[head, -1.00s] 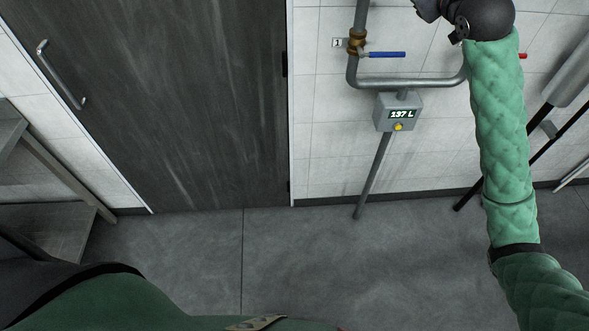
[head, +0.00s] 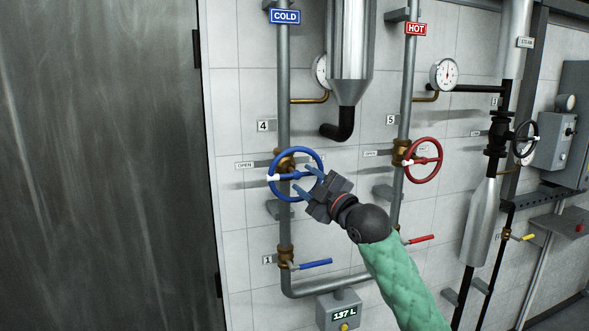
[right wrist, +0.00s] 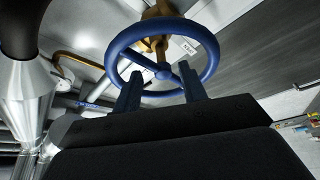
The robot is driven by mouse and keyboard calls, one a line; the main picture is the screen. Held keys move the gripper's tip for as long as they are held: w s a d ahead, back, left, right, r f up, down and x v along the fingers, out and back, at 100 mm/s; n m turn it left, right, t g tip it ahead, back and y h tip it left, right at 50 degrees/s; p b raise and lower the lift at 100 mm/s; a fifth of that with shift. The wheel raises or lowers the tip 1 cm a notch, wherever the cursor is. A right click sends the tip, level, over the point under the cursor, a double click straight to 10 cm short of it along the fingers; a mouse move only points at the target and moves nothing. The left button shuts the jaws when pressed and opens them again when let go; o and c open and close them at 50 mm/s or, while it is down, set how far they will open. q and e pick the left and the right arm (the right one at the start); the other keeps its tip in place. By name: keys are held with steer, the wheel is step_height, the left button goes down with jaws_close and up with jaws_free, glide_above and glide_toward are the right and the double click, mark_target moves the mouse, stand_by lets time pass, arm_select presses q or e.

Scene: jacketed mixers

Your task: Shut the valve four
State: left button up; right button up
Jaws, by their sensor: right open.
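Valve four is a blue handwheel (head: 296,151) on the cold pipe, beside a plate marked 4 (head: 264,126). A white mark sits on the left of its rim, near an OPEN label (head: 245,165). My right gripper (head: 311,182) is open at the lower right of the wheel, its two blue fingers pointing at the rim. In the right wrist view the fingers (right wrist: 160,92) are spread and reach the near part of the blue wheel (right wrist: 118,42). I cannot tell whether they touch it. My left gripper is not in view.
A red handwheel (head: 438,161) on the hot pipe is to the right. Below are a blue lever (head: 316,264), a red lever (head: 422,239) and a grey meter (head: 340,310) reading 137 L. A dark door (head: 100,170) fills the left.

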mark_target(295, 172)
steer(key=p+x, duration=0.2)
steer(key=x, duration=0.2)
steer(key=shift+w+a+r, duration=0.1)
steer(key=shift+w+r, duration=0.05)
steer(key=shift+w+a+p, duration=0.2)
steer(key=shift+w+p, duration=0.1)
